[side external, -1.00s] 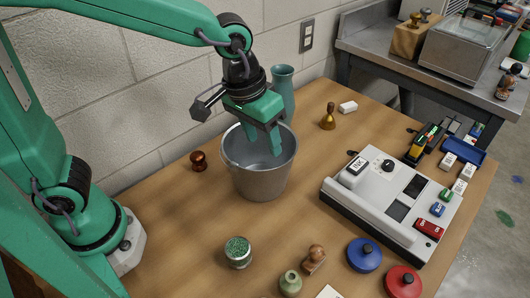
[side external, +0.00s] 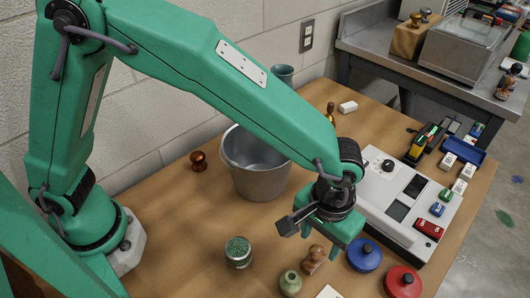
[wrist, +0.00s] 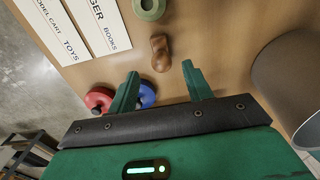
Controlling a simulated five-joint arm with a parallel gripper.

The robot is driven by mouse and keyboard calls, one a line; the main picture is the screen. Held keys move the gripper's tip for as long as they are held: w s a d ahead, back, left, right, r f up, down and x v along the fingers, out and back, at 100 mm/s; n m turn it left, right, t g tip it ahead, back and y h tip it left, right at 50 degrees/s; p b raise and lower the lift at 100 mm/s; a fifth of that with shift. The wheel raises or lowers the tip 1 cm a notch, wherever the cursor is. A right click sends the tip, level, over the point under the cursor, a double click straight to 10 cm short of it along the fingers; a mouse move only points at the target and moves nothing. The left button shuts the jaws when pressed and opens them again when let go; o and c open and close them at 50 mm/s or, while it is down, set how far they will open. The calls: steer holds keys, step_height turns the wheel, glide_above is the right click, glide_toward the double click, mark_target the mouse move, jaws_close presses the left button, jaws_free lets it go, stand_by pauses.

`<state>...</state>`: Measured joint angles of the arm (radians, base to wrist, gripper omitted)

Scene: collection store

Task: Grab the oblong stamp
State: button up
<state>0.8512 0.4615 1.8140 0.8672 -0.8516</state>
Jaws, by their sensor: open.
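The oblong stamp (side external: 314,260), with a brown wooden knob handle on a longish base, stands on the wooden table near the front. It also shows in the wrist view (wrist: 160,53), just beyond my fingertips and roughly between their lines. My gripper (side external: 337,246) is open and empty, pointing down above the table just to the right of and behind the stamp. In the wrist view my two green fingers (wrist: 159,75) are spread apart, with bare table between them. Neither finger appears to touch the stamp.
A metal bucket (side external: 258,180) stands behind left. A small green vase (side external: 290,283) and a jar of green bits (side external: 238,252) stand left of the stamp. Blue (side external: 364,256) and red (side external: 403,282) round lidded pads lie right. A grey-white machine (side external: 400,190) stands behind right.

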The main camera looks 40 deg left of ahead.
mark_target(315, 257)
steer(key=shift+f, duration=1.3)
steer(key=shift+f, duration=0.1)
steer(key=shift+a+f, duration=0.1)
steer(key=shift+f, duration=2.35)
steer(key=shift+c, duration=0.4)
steer(key=c, duration=0.9)
